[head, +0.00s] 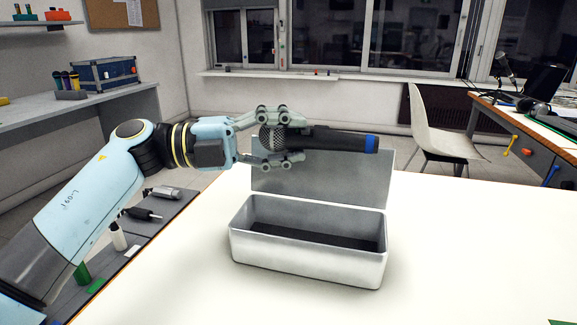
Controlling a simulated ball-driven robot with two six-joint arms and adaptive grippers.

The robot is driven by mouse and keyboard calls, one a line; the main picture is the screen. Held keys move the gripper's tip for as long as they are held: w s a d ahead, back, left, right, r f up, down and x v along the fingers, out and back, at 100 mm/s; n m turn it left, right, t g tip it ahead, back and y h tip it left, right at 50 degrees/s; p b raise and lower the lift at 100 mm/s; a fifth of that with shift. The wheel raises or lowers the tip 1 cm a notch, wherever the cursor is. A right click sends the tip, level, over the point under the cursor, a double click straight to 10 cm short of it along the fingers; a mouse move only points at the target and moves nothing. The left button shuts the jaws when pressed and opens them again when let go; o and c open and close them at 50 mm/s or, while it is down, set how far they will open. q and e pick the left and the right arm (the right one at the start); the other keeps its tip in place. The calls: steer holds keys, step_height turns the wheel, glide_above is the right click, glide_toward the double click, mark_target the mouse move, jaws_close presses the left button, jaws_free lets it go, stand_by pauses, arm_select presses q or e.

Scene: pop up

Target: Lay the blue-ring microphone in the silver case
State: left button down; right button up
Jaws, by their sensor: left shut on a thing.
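The blue-ring microphone (335,139) is black with a grey mesh head and a blue ring at its right end. My left gripper (283,143) is shut on it near the mesh head. The microphone lies about level, in front of or above the raised lid of the silver case (305,262). The case stands open on the white table, its lid (320,185) up at the back. Its dark inside looks empty, though the front wall hides part of the floor. My right gripper is not in view.
The white table (460,250) is clear around the case. A grey side shelf (150,225) at the left holds several tools. A chair (435,125) and a desk (530,125) with a laptop stand behind at the right.

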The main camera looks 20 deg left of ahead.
arm_select(q)
steer(key=shift+f+b, duration=0.45)
steer(key=shift+f, duration=1.35)
steer(key=shift+f, duration=0.45)
steer(key=c, duration=0.7)
jaws_free()
steer(key=shift+o, duration=0.2)
steer(key=shift+r, duration=0.1)
steer(key=v, duration=1.2)
steer(key=shift+r, duration=0.25)
